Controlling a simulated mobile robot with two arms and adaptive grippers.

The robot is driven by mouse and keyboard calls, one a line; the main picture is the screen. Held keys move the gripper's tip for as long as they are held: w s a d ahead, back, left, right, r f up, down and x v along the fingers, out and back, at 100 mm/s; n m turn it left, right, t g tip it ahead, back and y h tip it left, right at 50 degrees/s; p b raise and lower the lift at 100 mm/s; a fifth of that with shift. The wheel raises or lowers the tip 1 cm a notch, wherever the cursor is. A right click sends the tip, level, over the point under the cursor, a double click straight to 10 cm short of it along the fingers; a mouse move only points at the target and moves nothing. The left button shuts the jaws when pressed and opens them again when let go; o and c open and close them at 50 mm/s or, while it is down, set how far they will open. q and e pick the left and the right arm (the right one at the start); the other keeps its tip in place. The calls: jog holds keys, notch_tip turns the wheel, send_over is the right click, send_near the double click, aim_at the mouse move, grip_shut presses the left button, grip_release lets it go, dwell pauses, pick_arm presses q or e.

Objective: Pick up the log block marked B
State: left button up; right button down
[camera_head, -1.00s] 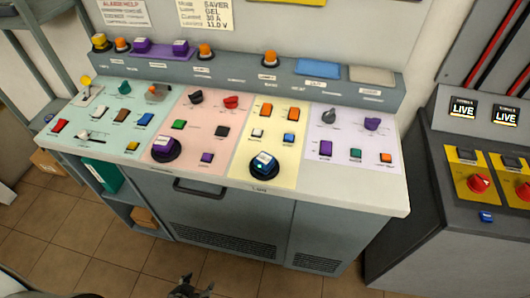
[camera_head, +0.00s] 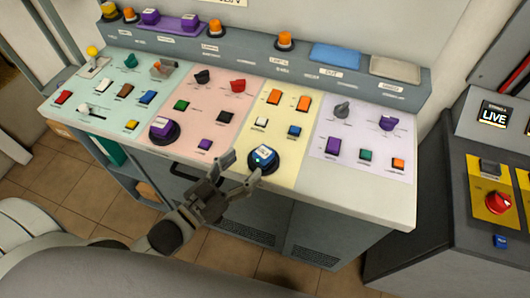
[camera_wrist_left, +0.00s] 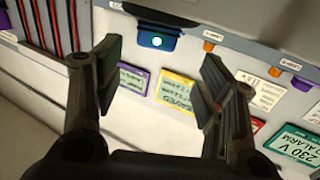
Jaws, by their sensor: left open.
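A blue block (camera_head: 264,154) with a white top label sits in a round black holder on the yellow panel of the console. A purple block (camera_head: 162,127) with a pale label sits in a similar holder on the pink panel. The lettering on both is too small to read. My left gripper (camera_head: 244,167) is open and empty, just in front and to the left of the blue block, fingers pointing towards it. In the left wrist view my open fingers (camera_wrist_left: 160,62) frame a blue item (camera_wrist_left: 152,38) with a bright round spot; I cannot tell whether it is the block. My right gripper is not in view.
The console (camera_head: 395,208) carries several switches and knobs around the blocks. A raised ledge (camera_head: 240,45) with orange lamps and purple pieces runs along its back. The floor in front is tiled.

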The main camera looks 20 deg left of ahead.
aim_at(262, 153)
pick_arm(q)
jog(key=shift+x, duration=1.25)
jog(key=p+x, duration=0.1)
jog(key=x, duration=0.1)
jog(key=p+x, duration=0.1)
jog(key=x, duration=0.1)
jog(key=shift+w+d+f, duration=0.15)
jog(key=shift+d, duration=0.25)
jog(key=shift+w+d, duration=0.15)
jog(key=shift+w, duration=0.1)
jog(key=shift+f, duration=0.1)
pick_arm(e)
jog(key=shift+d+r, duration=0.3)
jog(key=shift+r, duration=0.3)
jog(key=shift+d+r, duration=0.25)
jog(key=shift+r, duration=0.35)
pick_arm(q)
jog(key=c, duration=1.2)
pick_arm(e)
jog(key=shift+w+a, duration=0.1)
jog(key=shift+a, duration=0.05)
